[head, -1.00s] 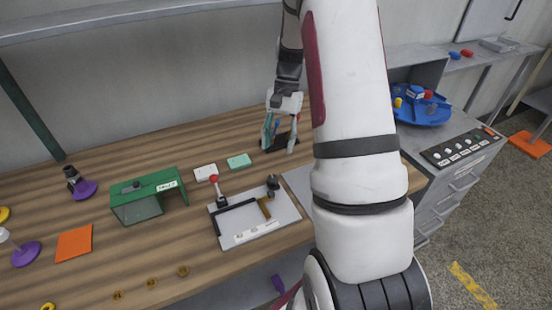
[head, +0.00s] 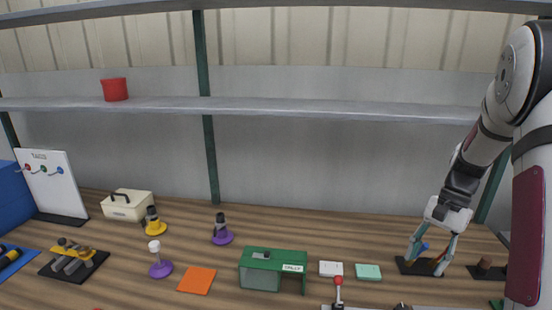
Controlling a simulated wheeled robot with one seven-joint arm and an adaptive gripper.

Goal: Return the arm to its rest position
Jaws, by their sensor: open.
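My gripper (head: 432,246) is at the right of the head view, at the end of my white arm. It points down with its fingers spread apart. I cannot tell whether the fingers touch the stand, but nothing is clearly gripped. My arm's upper part fills the right edge.
Left of my gripper are a mint block (head: 368,272), a white block (head: 331,269) and a green box (head: 274,268). A red-topped lever (head: 338,288) stands in front.

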